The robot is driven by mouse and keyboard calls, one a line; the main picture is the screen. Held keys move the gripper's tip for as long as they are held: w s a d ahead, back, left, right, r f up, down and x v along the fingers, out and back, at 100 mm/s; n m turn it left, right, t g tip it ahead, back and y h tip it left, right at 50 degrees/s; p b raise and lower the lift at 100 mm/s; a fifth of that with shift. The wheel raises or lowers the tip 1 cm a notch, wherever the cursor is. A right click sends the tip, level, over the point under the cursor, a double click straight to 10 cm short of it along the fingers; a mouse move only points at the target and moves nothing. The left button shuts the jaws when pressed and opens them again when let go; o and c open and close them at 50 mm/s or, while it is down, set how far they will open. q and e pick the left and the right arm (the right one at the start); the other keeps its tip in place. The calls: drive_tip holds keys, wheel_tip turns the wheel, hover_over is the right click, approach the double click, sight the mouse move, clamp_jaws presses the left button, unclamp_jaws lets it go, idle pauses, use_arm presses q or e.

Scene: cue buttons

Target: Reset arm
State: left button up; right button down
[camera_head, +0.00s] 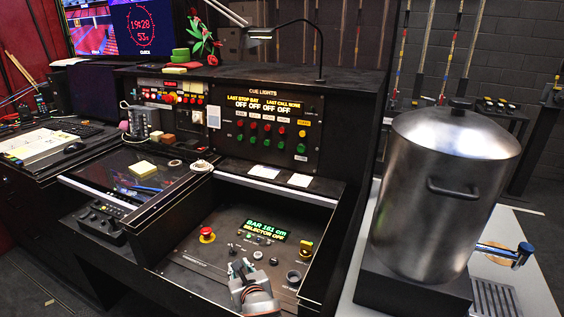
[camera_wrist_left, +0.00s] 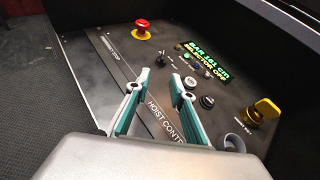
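My left gripper (camera_head: 241,267) is over the front of the hoist control panel (camera_head: 196,262). In the left wrist view its two teal-lined fingers (camera_wrist_left: 156,92) stand apart with nothing between them. The panel lies beyond the fingertips; whether they touch it I cannot tell. A red emergency-stop button (camera_head: 207,235) is on the panel's left. A green display (camera_head: 265,229) reads "BAR 161 cm, SELECTOR OFF". A yellow knob (camera_head: 306,247) is on the right, also in the left wrist view (camera_wrist_left: 262,110). My right gripper is in neither view.
The upright cue lights panel (camera_head: 264,127) with red and green buttons stands behind. A big steel urn (camera_head: 440,200) on a black base is at the right. Raised black walls edge the hoist panel.

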use_arm(q)
drive_tip(key=s+a+f+n, duration=0.1)
drive_tip(key=s+n, duration=0.1)
drive_tip(key=s, duration=0.1)
drive_tip(key=s+a+f+n+g, duration=0.1)
drive_tip(key=s+a+n, duration=0.1)
drive_tip(key=s, duration=0.1)
drive_tip(key=s+a+f+n+g, duration=0.1)
drive_tip(key=s+n, duration=0.2)
drive_tip(key=shift+s+a+f+h, duration=0.2)
drive_tip(key=shift+s+h, duration=0.1)
drive_tip(key=s+a+r+n+g, duration=0.1)
drive_tip(key=s+a+r+n, duration=0.2)
drive_tip(key=s+a+n, duration=0.7)
drive_tip(key=s+a+r+n+g, duration=0.25)
drive_tip(key=s+a+n, duration=0.3)
drive_tip(key=s, duration=0.75)
drive_tip(key=w+d+f+n+t+h, duration=0.2)
drive_tip(key=d+f+h, duration=0.6)
drive_tip(key=d+f, duration=0.5)
drive_tip(key=shift+d+n+t, duration=0.65)
drive_tip(key=shift+d+t, duration=0.6)
drive_tip(key=shift+d, duration=0.75)
drive_tip(key=shift+f, duration=0.1)
